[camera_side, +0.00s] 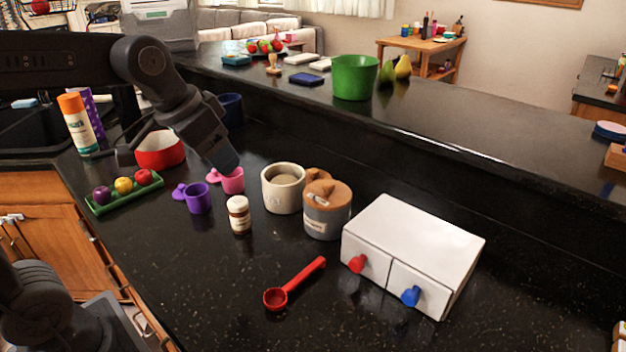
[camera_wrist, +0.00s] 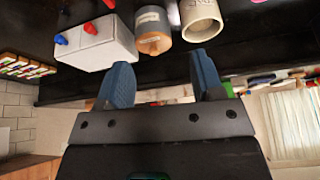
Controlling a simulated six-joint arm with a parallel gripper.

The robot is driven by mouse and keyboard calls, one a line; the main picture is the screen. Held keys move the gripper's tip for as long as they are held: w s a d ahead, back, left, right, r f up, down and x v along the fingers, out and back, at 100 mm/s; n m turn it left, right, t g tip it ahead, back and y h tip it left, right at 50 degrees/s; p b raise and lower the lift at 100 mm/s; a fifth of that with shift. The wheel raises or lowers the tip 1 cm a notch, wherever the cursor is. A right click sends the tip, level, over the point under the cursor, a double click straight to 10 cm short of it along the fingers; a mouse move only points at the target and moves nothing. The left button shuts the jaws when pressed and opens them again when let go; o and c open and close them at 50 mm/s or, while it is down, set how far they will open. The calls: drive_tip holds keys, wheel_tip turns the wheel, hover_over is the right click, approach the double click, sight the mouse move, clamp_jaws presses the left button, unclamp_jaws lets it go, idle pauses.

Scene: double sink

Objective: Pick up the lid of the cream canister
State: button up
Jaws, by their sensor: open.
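The cream canister (camera_side: 283,193) stands on the black counter near the middle, and its top looks open. A brown lid-like piece (camera_side: 316,174) shows just right of it, partly hidden behind the grey canister (camera_side: 326,222); I cannot tell what it rests on. The grey canister wears a brown lid with a knob. In the wrist view the cream canister (camera_wrist: 199,17) and grey canister (camera_wrist: 151,24) appear upside down beyond my fingers. My gripper (camera_side: 226,163) is open and empty, above and left of the cream canister, over the pink cup. Both fingers (camera_wrist: 163,78) are apart in the wrist view.
A white two-drawer box (camera_side: 420,245) stands right of the canisters. A red scoop (camera_side: 291,286), a small bottle (camera_side: 239,215), a purple cup (camera_side: 197,198) and a pink cup (camera_side: 232,182) lie around in front and left. A raised ledge (camera_side: 450,160) runs behind. The front counter is mostly clear.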

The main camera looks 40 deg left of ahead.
drive_tip(key=w+a+m, duration=0.1)
drive_tip(key=w+a, duration=0.2)
drive_tip(key=w, duration=0.9)
drive_tip(key=m+h, duration=0.1)
drive_tip(key=m, duration=0.1)
approach(313, 170)
drive_tip(key=f, duration=0.1)
drive_tip(key=w+f, duration=0.1)
drive_tip(key=w+g, duration=0.1)
drive_tip(key=shift+d+f, duration=0.3)
drive_tip(key=shift+f, duration=0.1)
drive_tip(key=shift+x, duration=2.9)
drive_tip(key=shift+s, duration=0.1)
